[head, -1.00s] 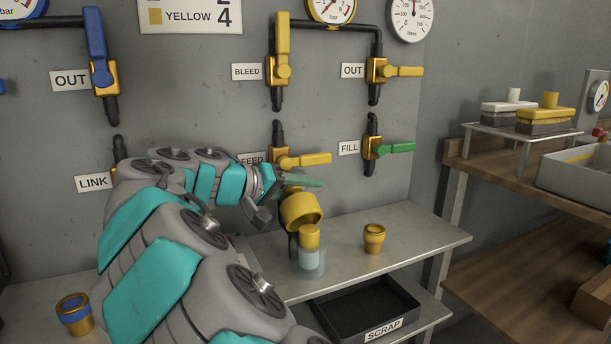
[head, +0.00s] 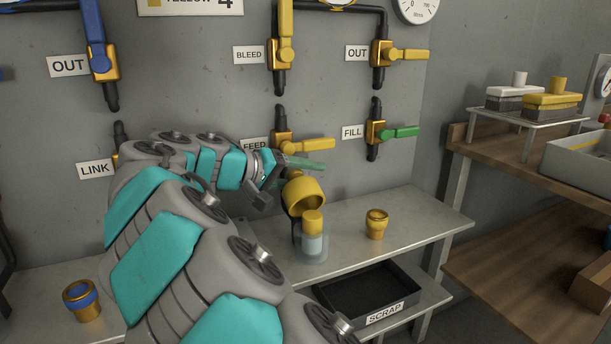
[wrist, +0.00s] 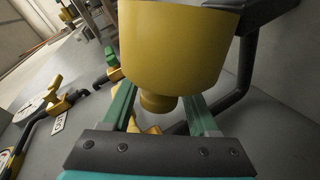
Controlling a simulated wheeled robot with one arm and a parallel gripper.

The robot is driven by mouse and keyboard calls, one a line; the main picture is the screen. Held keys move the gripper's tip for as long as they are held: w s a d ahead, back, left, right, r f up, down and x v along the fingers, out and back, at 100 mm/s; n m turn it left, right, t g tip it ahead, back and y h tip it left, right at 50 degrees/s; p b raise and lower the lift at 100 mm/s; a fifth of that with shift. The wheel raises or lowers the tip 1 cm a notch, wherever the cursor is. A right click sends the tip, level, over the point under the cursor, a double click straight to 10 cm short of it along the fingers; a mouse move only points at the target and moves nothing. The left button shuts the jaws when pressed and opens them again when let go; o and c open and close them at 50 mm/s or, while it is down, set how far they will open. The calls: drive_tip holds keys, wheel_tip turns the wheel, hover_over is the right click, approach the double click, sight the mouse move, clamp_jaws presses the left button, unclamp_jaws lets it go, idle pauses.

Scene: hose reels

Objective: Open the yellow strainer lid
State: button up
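The yellow strainer lid, which I take to be the yellow cup-shaped part (head: 305,197), is tilted above a smaller yellow cylinder (head: 312,222) and a clear bowl (head: 311,246) at the bench. Its rim and hollow inside show in the head view. My gripper (head: 301,164) is just above the cup. In the wrist view, a large yellow body (wrist: 170,45) fills the upper middle, with a small yellow knob (wrist: 158,103) below it. The green fingers are apart on either side of the knob, with gaps beside it. Contact with the lid is unclear.
A FEED valve with a yellow handle (head: 306,146) is close above my gripper. A yellow fitting (head: 377,224) stands on the bench (head: 420,221) at right. A black SCRAP tray (head: 368,291) is below. Wooden shelves stand at far right.

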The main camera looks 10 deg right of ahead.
drive_tip(key=shift+o, duration=0.7)
drive_tip(key=v, duration=0.8)
drive_tip(key=shift+b, duration=0.35)
